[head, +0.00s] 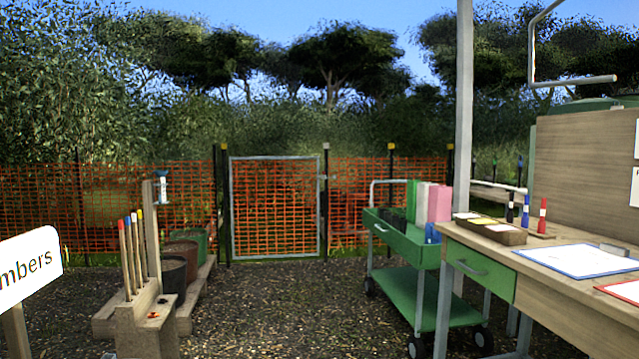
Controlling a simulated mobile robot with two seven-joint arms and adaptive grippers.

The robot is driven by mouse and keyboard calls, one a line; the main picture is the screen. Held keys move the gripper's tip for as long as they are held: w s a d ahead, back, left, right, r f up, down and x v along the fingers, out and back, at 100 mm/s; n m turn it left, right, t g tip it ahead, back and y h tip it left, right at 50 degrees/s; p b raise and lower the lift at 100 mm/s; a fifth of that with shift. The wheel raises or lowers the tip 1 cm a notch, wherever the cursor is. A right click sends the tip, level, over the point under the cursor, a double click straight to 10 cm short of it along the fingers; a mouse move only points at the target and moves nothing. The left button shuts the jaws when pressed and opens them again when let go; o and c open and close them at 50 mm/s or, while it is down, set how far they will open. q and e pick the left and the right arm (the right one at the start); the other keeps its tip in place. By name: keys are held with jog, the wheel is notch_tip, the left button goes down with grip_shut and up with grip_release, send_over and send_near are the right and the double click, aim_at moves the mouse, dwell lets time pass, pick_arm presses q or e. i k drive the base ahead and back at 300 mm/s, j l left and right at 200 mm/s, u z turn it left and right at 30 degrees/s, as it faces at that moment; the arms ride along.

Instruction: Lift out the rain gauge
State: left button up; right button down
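What looks like the rain gauge (162,188) is a small pale tube with a blue top, at the upper part of a wooden post (151,230) on the left. It appears upright and sits just right of the post's top. It is small and far off, so how it is held there cannot be made out. Neither of my grippers shows in the head view.
Left of the post, several colour-tipped stakes (130,250) stand in a wooden stand (150,325). Pots (172,276) stand behind it. A green cart (425,290) and a wooden workbench (560,290) are at right. Gravel ground (290,310) between is clear, up to a closed mesh gate (275,207).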

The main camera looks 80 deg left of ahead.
aim_at(161, 174)
jog(key=u, duration=3.3)
jog(key=z, duration=0.25)
jog(key=i+l+z, duration=0.1)
jog(key=i+z, duration=0.35)
jog(key=i, duration=5.6)
jog(key=i+l+u, duration=0.2)
jog(key=i, duration=0.2)
jog(key=i+u, duration=0.2)
jog(key=i, duration=0.25)
jog(key=i+l+u, duration=0.25)
jog(key=i, duration=0.15)
